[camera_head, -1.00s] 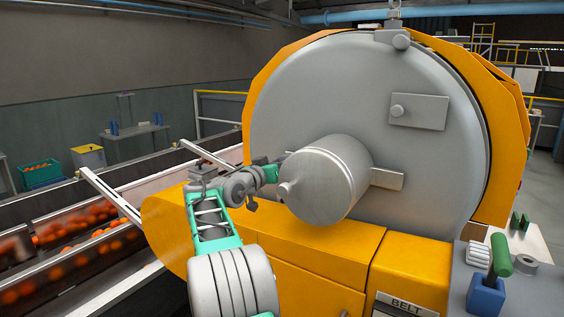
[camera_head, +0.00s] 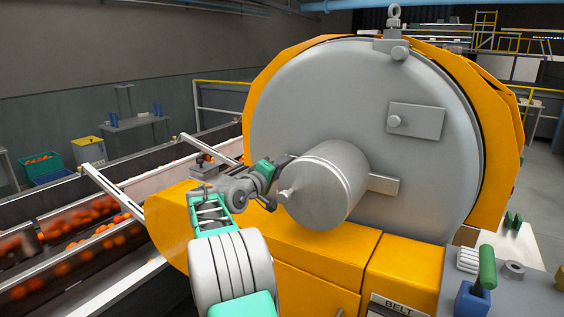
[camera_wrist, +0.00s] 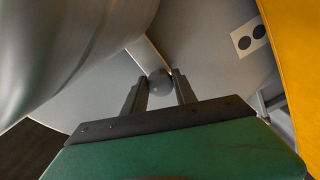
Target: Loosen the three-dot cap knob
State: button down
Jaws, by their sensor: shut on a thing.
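In the wrist view, a dark round knob (camera_wrist: 159,83) sits between the two dark fingers of my gripper (camera_wrist: 160,92), which is shut on it. Behind it is the grey drum face. A pale label (camera_wrist: 249,37) with two black dots visible is to the upper right of the knob, beside the yellow edge; I cannot tell whether it has more dots. In the head view, my gripper (camera_head: 280,168) is at the left of the protruding metal cylinder (camera_head: 328,185), close to the drum face (camera_head: 330,100). The held knob is hidden there.
The cylinder juts out right of my gripper. The yellow housing (camera_head: 320,240) lies below. A conveyor with oranges (camera_head: 85,240) runs at left.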

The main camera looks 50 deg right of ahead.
jog(key=shift+r+n+p, duration=0.2)
jog(key=shift+n+p, duration=0.5)
jog(key=shift+n, duration=0.5)
jog(key=c, duration=1)
grip_release()
jog(key=shift+f, duration=0.15)
jog(key=a+b, duration=0.2)
jog(key=a, duration=0.5)
jog(key=shift+s+a+b, duration=0.3)
jog(key=shift+s+a, duration=0.05)
